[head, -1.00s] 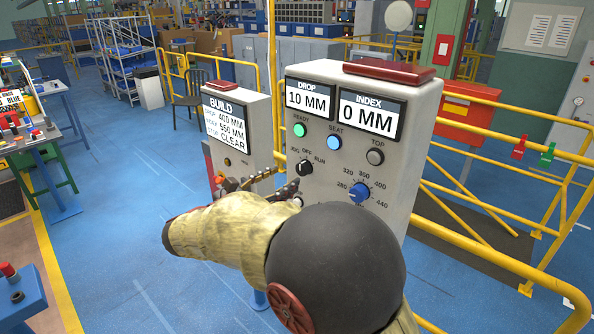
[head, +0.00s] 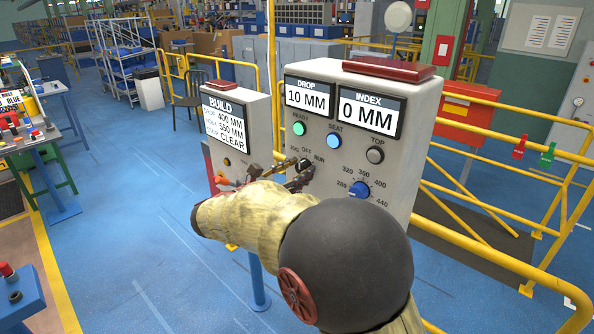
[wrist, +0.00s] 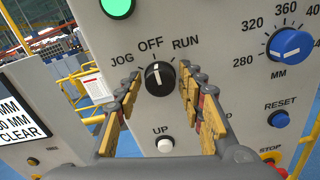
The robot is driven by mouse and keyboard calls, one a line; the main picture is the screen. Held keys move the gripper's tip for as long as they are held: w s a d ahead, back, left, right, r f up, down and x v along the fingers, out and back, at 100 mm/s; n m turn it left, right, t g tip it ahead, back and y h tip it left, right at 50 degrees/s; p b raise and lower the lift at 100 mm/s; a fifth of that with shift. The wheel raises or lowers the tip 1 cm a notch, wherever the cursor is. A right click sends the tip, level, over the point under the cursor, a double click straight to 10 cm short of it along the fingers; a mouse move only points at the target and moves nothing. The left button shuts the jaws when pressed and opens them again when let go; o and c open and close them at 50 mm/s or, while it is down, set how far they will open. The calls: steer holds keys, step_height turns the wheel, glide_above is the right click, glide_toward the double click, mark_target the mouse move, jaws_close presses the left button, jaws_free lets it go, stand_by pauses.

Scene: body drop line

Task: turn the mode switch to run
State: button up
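The mode switch (wrist: 159,78) is a black knob with a white pointer line on the grey control panel, marked JOG, OFF and RUN. In the wrist view its pointer stands upright, at OFF. My gripper (wrist: 160,88) is open, with one finger on each side of the knob. A gap shows between the knob and each finger, so I see no grip on it. In the head view my gripper (head: 298,177) is at the panel and partly covers the switch (head: 304,164).
A blue dial (wrist: 291,46) is right of the switch, above a blue RESET button (wrist: 279,119). A white UP button (wrist: 165,145) is just below the switch. The BUILD box (head: 236,130) stands left, and yellow railings (head: 500,190) run along the right.

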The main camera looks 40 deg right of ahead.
steer(key=c, duration=0.9)
steer(key=shift+o, duration=0.2)
steer(key=shift+f+m+b, duration=0.1)
steer(key=shift+m+b, duration=0.25)
steer(key=shift+m, duration=0.05)
steer(key=m+b, duration=0.4)
steer(key=shift+f+b, duration=0.2)
steer(key=shift+b, duration=0.2)
steer(key=m+b, duration=0.5)
steer(key=shift+s+r, duration=0.1)
steer(key=o, duration=1)
steer(key=shift+o, duration=0.8)
